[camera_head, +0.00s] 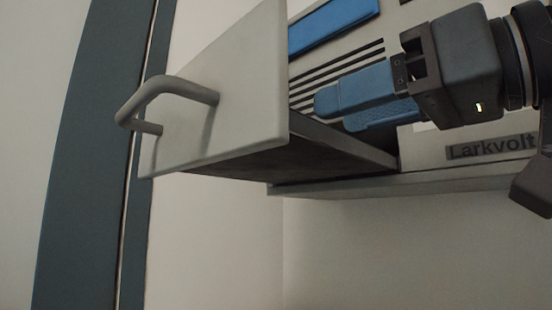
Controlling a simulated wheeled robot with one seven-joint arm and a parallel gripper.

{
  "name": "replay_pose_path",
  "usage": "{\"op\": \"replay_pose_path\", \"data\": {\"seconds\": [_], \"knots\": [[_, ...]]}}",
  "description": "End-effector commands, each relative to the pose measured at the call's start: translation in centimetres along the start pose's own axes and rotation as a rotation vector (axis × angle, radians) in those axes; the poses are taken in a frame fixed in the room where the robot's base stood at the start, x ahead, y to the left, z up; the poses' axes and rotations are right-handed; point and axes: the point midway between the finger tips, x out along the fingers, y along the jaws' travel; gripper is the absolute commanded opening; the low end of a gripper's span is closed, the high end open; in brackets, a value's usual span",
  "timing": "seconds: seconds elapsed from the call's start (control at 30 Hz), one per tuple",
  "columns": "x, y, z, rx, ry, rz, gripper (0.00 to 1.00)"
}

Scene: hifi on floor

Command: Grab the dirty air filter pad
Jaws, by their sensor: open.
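My gripper (340,111) reaches in from the upper right, its two blue fingers pointing left and apart. The fingers are over the pulled-out drawer (345,147), behind its pale front panel (225,95). I cannot make out the dirty air filter pad. The inside of the drawer is mostly hidden by the front panel, the drawer's side and my fingers. I see nothing held between the fingers.
A grey bar handle (165,92) sticks out of the drawer front. The pale unit behind has dark slots, a blue panel (333,24) and a "Larkvolt" label (491,147). A blue-grey upright strip (80,150) stands at left. Below the drawer is clear.

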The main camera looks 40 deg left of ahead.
Motion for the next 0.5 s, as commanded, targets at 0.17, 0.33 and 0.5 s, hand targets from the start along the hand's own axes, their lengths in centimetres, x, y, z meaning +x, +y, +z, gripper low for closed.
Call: {"op": "replay_pose_path", "data": {"seconds": [0.17,0.33,0.5], "knots": [[1.7,-0.1,-0.1,0.001,0.001,-0.001,0.47],[3.2,-0.1,-0.3,0.002,0.000,-0.001,0.47],[5.8,-0.1,-0.3,0.002,0.000,-0.001,0.47]]}}
